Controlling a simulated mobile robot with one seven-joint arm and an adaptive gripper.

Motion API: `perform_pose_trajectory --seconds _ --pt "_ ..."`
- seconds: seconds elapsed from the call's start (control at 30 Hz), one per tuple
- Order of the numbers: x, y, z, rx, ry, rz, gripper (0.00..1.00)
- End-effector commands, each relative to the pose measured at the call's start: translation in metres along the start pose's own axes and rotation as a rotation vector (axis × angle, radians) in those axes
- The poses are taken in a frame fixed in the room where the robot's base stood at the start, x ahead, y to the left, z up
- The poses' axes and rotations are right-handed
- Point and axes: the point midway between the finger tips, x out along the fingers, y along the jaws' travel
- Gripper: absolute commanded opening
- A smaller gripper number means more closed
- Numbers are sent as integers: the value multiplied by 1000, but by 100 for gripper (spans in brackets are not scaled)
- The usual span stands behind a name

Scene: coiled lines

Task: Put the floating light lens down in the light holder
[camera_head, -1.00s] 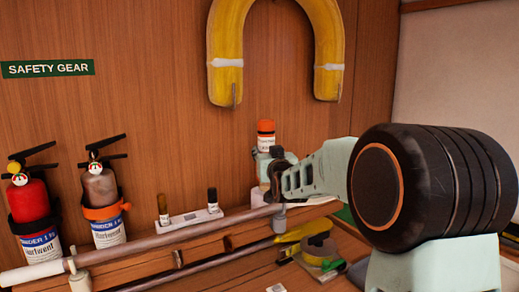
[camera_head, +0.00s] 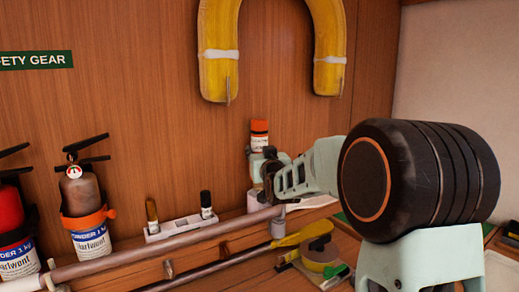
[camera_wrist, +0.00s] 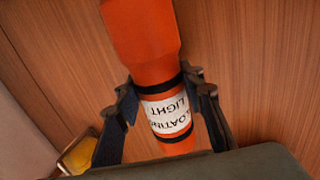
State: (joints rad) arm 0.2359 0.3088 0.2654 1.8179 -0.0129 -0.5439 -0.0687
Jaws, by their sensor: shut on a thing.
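The floating light (camera_head: 259,127) is orange with a white label and stands about upright near the wood wall in the head view. My gripper (camera_head: 265,167) is shut on it around the label. The wrist view shows the light (camera_wrist: 142,30) between the two fingers (camera_wrist: 160,92), its wide orange end at the picture's top and the label lettering upside down. That view seems turned over, so the wide end appears to face down. In the head view my gripper hides the lower part. A pale cylinder (camera_head: 254,203) below could be the light holder; I cannot tell.
A grey extinguisher (camera_head: 77,190) and a red one (camera_head: 10,207) hang at left. A white rack (camera_head: 180,228) holds two small items. A long rail (camera_head: 160,250) crosses in front. Tape and tools (camera_head: 318,252) lie at lower right.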

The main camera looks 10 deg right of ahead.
Motion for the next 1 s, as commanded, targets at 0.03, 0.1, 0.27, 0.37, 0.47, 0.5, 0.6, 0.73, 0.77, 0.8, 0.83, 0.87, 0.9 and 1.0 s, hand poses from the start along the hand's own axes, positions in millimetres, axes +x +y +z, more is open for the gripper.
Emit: perform_pose_trajectory --seconds 0.03,0.1,0.27,0.37,0.47,0.5,0.6,0.73,0.77,0.8,0.83,0.87,0.9,1.0 --pt "0 0 3 0 5 0 0" --pt "0 0 8 0 6 0 0" --pt "0 0 18 0 6 0 0" --pt "0 0 24 0 7 0 0" --pt "0 0 31 0 7 0 0" --pt "0 0 33 0 7 0 0" --pt "0 0 40 0 7 0 0" --pt "0 0 48 0 7 0 0" --pt "0 0 50 0 7 0 0" --pt "0 0 52 0 7 0 0" --pt "0 0 54 0 7 0 0" --pt "0 0 56 0 7 0 0" --pt "0 0 59 0 7 0 0" --pt "0 0 65 0 7 0 0"
